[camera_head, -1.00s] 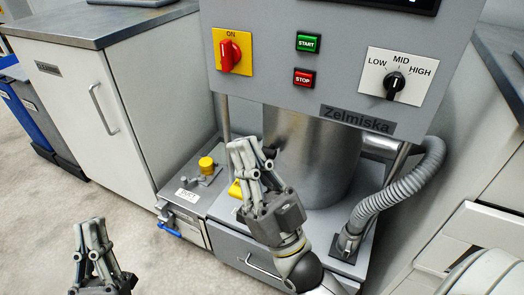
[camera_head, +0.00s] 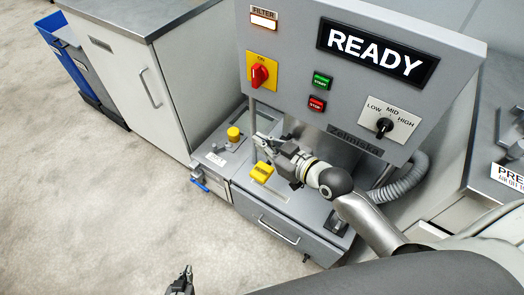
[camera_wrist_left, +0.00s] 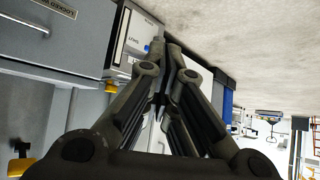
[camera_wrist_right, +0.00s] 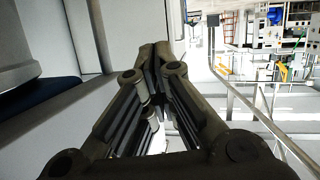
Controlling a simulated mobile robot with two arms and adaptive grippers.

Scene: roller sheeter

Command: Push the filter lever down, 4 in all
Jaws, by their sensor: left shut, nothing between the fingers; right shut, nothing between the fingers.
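A yellow lever (camera_head: 262,172) with dark marking sits on top of the low grey base of the machine; I take it as the filter lever. Its marking is too small to read. My right gripper (camera_head: 261,141) is shut and empty, just above and behind the lever in the head view, apart from it as far as I can tell. It also shows shut in the right wrist view (camera_wrist_right: 160,62). My left gripper (camera_head: 184,272) is shut and empty, low at the bottom edge of the head view, away from the lever. The lit FILTER lamp (camera_head: 264,18) is on the upper panel.
The display (camera_head: 376,50) reads READY. A dust box (camera_head: 216,158) with a yellow knob (camera_head: 233,134) and blue handle (camera_head: 199,184) stands left of the base. A grey hose (camera_head: 404,184) is at right.

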